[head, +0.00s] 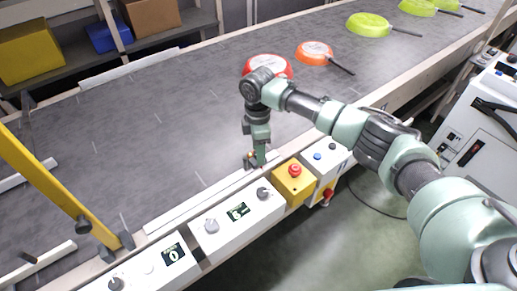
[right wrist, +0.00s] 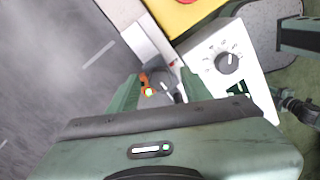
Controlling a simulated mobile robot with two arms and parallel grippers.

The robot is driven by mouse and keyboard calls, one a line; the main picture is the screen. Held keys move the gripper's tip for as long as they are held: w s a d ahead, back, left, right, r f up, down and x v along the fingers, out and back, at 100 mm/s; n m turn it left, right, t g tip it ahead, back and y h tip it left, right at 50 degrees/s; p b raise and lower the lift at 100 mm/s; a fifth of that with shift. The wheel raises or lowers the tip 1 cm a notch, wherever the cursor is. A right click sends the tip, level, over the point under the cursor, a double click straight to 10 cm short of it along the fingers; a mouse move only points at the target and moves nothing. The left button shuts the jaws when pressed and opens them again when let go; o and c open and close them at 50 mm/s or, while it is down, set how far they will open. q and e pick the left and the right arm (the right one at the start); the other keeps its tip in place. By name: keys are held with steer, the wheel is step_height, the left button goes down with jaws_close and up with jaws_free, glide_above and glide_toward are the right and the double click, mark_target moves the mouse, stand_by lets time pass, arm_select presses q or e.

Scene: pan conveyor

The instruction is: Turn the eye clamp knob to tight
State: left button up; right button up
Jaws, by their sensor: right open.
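My right gripper (head: 260,158) points down at the rail along the conveyor's near edge. In the right wrist view its two fingers stand apart, with the gap (right wrist: 160,92) around or just above a small photo-eye (right wrist: 149,91) with orange and lit green parts. A dark grey round part, likely the clamp knob (right wrist: 164,76), sits beside the eye between the fingers. I cannot tell whether the fingers touch it, and its setting is not readable. In the head view the eye (head: 250,158) is small and partly hidden by the gripper. My left gripper is not in view.
A white control box (head: 237,219) with dials and a display stands close to the gripper, beside a yellow emergency-stop box (head: 293,184). A red pan (head: 284,63) and an orange pan (head: 314,53) lie on the belt (head: 130,130). A yellow bar (head: 55,185) stands at left.

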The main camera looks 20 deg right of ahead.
steer(key=c, duration=1)
jaws_close()
steer(key=shift+r+m+p, duration=0.2)
steer(key=shift+m+p, duration=0.4)
steer(key=shift+p, duration=0.35)
steer(key=m+p, duration=0.5)
steer(key=p, duration=0.1)
steer(key=shift+r+m+p, duration=0.1)
steer(key=shift+m+p, duration=0.25)
steer(key=shift+m, duration=0.05)
steer(key=m+p, duration=0.3)
steer(key=m, duration=0.1)
steer(key=shift+m+p, duration=0.3)
arm_select(q)
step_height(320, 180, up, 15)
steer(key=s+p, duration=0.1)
steer(key=p, duration=0.2)
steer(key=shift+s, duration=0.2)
arm_select(e)
steer(key=m, duration=0.4)
steer(key=shift+m, duration=0.3)
steer(key=shift+w, duration=0.1)
